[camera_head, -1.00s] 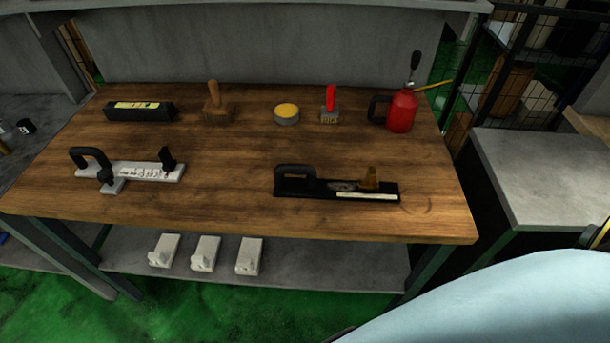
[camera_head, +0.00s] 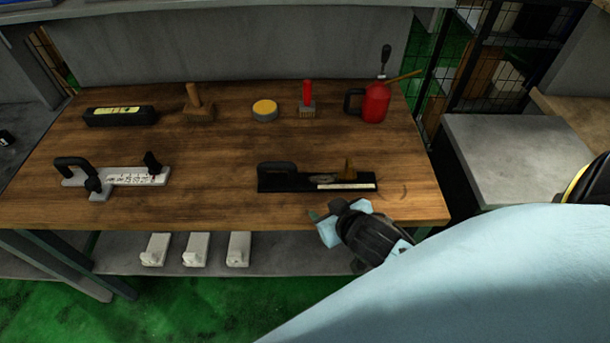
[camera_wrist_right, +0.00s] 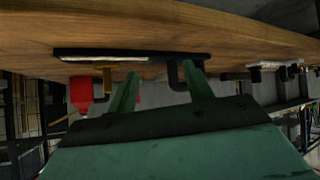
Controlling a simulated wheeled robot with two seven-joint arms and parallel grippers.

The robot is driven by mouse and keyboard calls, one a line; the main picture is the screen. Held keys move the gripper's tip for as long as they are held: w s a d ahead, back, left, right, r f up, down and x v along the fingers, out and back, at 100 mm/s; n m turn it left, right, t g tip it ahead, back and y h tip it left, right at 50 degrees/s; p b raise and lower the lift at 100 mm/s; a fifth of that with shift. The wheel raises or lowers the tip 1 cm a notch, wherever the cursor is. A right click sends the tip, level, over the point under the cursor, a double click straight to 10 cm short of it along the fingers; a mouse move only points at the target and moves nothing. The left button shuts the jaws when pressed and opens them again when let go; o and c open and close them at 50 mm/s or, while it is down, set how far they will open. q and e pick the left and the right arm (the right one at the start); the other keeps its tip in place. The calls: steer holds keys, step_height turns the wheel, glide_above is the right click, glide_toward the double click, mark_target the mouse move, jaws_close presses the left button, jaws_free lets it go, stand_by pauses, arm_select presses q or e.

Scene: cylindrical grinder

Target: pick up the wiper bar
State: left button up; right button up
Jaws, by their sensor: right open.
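A long black bar (camera_head: 275,184) with a loop handle, a small brown upright piece and a white strip along its front edge lies on the wooden table, right of centre; it looks like the wiper bar. In the right wrist view the bar (camera_wrist_right: 190,56) lies beyond my fingers, its handle (camera_wrist_right: 180,74) seen between them. My right gripper (camera_head: 338,216) is over the table's front edge, in front of the bar and apart from it. Its fingers (camera_wrist_right: 160,90) are spread and empty. My left gripper is not in view.
A white tool with black handles (camera_head: 120,176) lies at the left of the table (camera_head: 220,160). A black box (camera_head: 120,116), a wooden-handled block (camera_head: 198,108), a yellow-topped tin (camera_head: 264,110), a red-handled brush (camera_head: 307,102) and a red oil can (camera_head: 374,102) stand along the back.

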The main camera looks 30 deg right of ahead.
mark_target(293, 170)
steer(key=w+t, duration=0.1)
steer(key=w+r+t, duration=0.1)
steer(key=w+r+y, duration=0.1)
steer(key=w, duration=0.1)
steer(key=shift+d+t, duration=0.25)
steer(key=shift+t, duration=0.15)
steer(key=shift+n+t+y, duration=0.3)
steer(key=shift+y, duration=0.1)
steer(key=x, duration=1.4)
steer(key=shift+w+a+r+b, duration=0.15)
steer(key=shift+w+r+b, duration=0.05)
steer(key=shift+r+b, duration=0.2)
steer(key=c, duration=1.1)
steer(key=shift+w+r, duration=0.1)
steer(key=shift+r, duration=0.15)
jaws_close()
